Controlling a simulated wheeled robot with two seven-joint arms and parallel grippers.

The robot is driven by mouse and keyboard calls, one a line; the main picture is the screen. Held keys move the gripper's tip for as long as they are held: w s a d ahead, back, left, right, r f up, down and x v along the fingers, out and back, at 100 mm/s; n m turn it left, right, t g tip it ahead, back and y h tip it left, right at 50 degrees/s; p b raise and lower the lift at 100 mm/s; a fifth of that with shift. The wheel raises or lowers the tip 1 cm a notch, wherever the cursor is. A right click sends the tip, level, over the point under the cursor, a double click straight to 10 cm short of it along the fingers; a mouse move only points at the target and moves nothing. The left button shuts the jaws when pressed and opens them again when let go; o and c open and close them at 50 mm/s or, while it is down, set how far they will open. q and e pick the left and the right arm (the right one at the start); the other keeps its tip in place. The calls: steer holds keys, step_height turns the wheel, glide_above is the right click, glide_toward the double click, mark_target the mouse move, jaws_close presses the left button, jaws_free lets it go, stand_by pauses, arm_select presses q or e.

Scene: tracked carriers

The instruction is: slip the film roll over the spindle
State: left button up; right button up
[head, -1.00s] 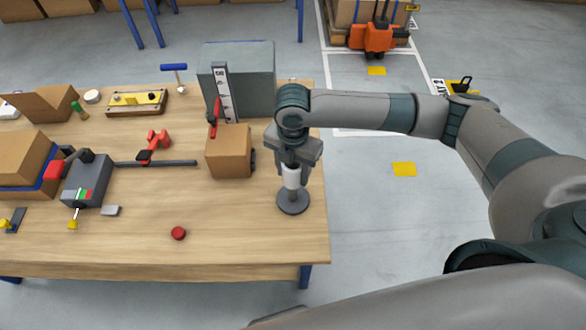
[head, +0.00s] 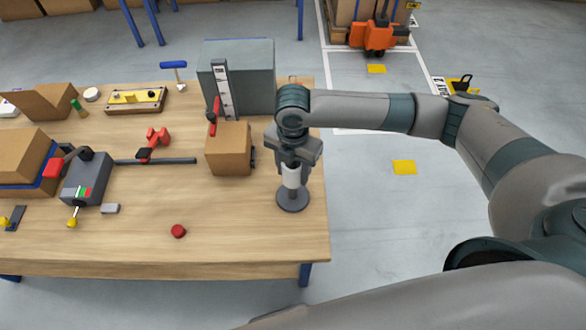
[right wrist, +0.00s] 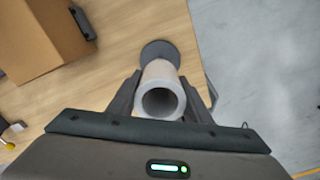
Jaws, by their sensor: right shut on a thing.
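The film roll (head: 291,176) is a short white hollow tube, held upright between the fingers of my right gripper (head: 293,162). In the right wrist view the roll (right wrist: 160,88) shows its open end between the two fingers (right wrist: 160,98). The spindle (head: 293,201) shows as a round dark grey base at the table's right side, directly below the roll. Its base also shows in the right wrist view (right wrist: 158,48), just beyond the roll. The spindle's post is hidden, and I cannot tell whether it is inside the roll. My left gripper is out of view.
A cardboard box (head: 229,148) stands close left of my right gripper, with a grey block (head: 250,75) behind it. The table's right edge is close to the spindle; the front is mostly clear.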

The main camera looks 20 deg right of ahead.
steer(key=shift+f+b, duration=0.75)
steer(key=shift+f, duration=1.3)
stand_by(0.4)
steer(key=o, duration=1.8)
steer(key=shift+c, duration=0.2)
steer(key=shift+r, duration=0.15)
steer(key=shift+r+p, duration=2.9)
steer(key=shift+p, duration=0.1)
steer(key=shift+r+p, duration=1.15)
steer(key=shift+r, duration=1.8)
